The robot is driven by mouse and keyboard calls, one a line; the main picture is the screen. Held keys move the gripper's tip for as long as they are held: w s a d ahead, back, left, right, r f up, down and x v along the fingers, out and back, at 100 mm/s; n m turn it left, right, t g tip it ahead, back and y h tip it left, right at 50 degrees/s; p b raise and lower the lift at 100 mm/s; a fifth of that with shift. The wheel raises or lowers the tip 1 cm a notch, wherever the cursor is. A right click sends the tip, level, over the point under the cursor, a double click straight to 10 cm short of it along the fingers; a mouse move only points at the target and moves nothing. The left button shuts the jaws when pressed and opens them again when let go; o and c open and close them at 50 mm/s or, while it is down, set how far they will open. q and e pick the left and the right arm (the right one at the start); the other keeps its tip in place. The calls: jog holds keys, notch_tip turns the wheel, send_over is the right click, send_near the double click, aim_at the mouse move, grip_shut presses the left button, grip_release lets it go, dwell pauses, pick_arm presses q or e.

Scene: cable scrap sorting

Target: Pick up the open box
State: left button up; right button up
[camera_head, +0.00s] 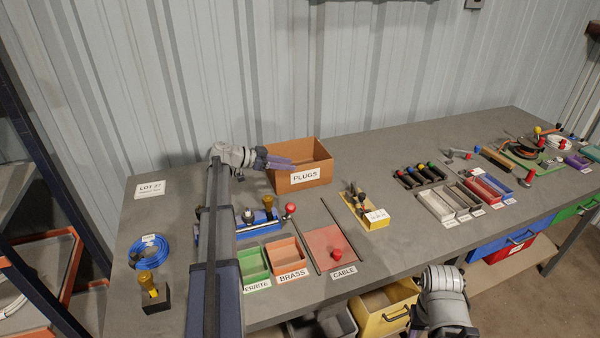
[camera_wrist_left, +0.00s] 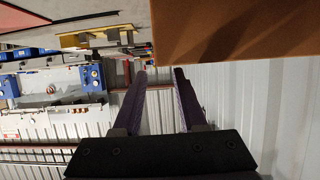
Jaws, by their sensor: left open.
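The open box (camera_head: 325,172) is a brown cardboard box with a PLUGS label on its front. It stands upright at the back of the grey workbench, near the wall. My left gripper (camera_head: 281,162) is at the box's left side, its purple fingers pointing right and overlapping the left wall in the head view. In the left wrist view, the fingers (camera_wrist_left: 160,75) are apart with nothing between them. The box (camera_wrist_left: 235,30) fills the upper right there, beside the fingers. Contact cannot be told. My right arm shows low in the head view, but its gripper does not.
Green (camera_head: 254,264) and orange (camera_head: 287,258) trays, a red CABLE panel (camera_head: 328,242) and a yellow holder (camera_head: 367,210) lie in front of the box. A blue cable coil (camera_head: 149,252) lies at left.

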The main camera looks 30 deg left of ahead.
aim_at(305, 166)
pick_arm(q)
jog(key=shift+b+x, duration=1.4)
jog(key=shift+x, duration=2.5)
jog(key=shift+r, duration=0.2)
grip_shut()
